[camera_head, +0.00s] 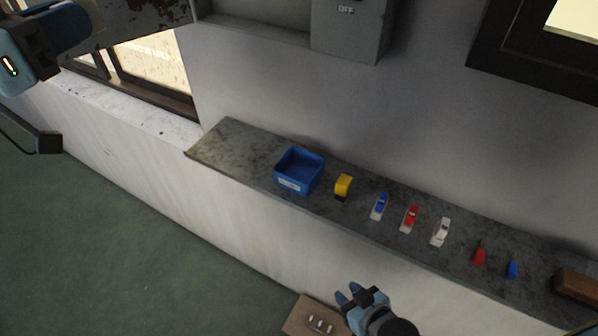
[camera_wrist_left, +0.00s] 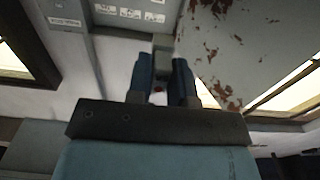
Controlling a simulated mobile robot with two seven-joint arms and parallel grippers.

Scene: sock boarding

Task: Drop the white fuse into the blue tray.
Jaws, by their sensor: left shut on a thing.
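The blue tray (camera_head: 293,186) stands on the grey ledge and looks empty. A white piece that looks like the white fuse (camera_head: 441,231) lies farther right on the ledge, beside similar red and blue ones. My left gripper (camera_wrist_left: 162,75) is shut on a small grey block, seemingly a handle (camera_wrist_left: 163,58) on the rusty grey panel (camera_wrist_left: 228,45). In the head view my left gripper (camera_head: 72,16) is at the top left, its fingertips partly hidden. My right gripper (camera_head: 347,291) is in front of the ledge, below the tray and fuse, with its fingers apart and nothing visible between them.
The grey ledge (camera_head: 235,147) also holds a yellow and black object (camera_head: 343,186), a red piece (camera_head: 480,256), a blue piece (camera_head: 512,269) and a brown block (camera_head: 577,284). A grey box marked OFF (camera_head: 350,30) is on the wall. A brown block with white parts (camera_head: 308,318) is low in front.

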